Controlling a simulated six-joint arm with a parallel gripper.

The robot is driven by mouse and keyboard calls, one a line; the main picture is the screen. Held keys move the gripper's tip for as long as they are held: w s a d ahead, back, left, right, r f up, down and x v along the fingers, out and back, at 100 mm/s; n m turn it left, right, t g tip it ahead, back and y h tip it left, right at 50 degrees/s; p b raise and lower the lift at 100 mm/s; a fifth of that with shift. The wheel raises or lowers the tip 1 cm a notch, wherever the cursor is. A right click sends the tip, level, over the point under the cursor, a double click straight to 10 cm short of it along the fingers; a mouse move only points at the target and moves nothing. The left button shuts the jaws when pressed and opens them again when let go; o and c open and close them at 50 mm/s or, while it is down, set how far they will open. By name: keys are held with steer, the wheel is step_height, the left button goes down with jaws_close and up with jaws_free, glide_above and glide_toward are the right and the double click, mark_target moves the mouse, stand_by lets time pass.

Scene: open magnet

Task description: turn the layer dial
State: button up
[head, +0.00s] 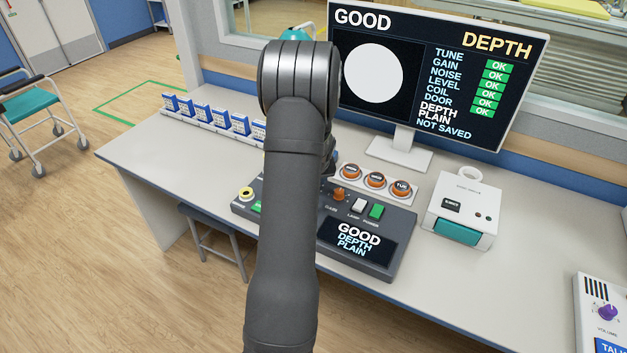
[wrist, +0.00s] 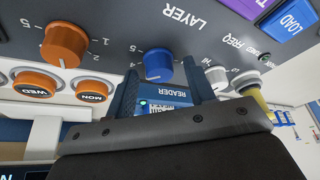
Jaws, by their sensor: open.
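The layer dial (wrist: 158,66) is a blue knob below the upside-down word LAYER in the wrist view, with small numbers beside it. My gripper (wrist: 162,72) is open, with one dark blue finger to each side of the dial in the picture. I cannot tell whether either finger touches it. A blue READER label shows between the fingers. In the head view my arm hides the dial and most of my gripper. The console (head: 290,238) carries a small screen reading GOOD, DEPTH, PLAIN.
An orange dial (wrist: 65,42) and orange MON (wrist: 92,90) and WED buttons are nearby, as are a white FREQ knob (wrist: 243,80) and a blue LOAD button (wrist: 292,20). The monitor (head: 440,75) stands behind. A white box (head: 462,208) is right of the console.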

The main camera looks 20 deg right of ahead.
steer(key=c, duration=1)
steer(key=shift+m, duration=0.3)
steer(key=m+h, duration=0.1)
steer(key=m, duration=0.1)
steer(key=m+g+h, duration=0.1)
steer(key=m, duration=0.2)
steer(key=shift+w+a, duration=0.1)
steer(key=shift+a, duration=0.1)
steer(key=shift+m+g+h, duration=0.4)
steer(key=shift+m+h, duration=0.3)
steer(key=shift+m, duration=1.4)
steer(key=o, duration=1)
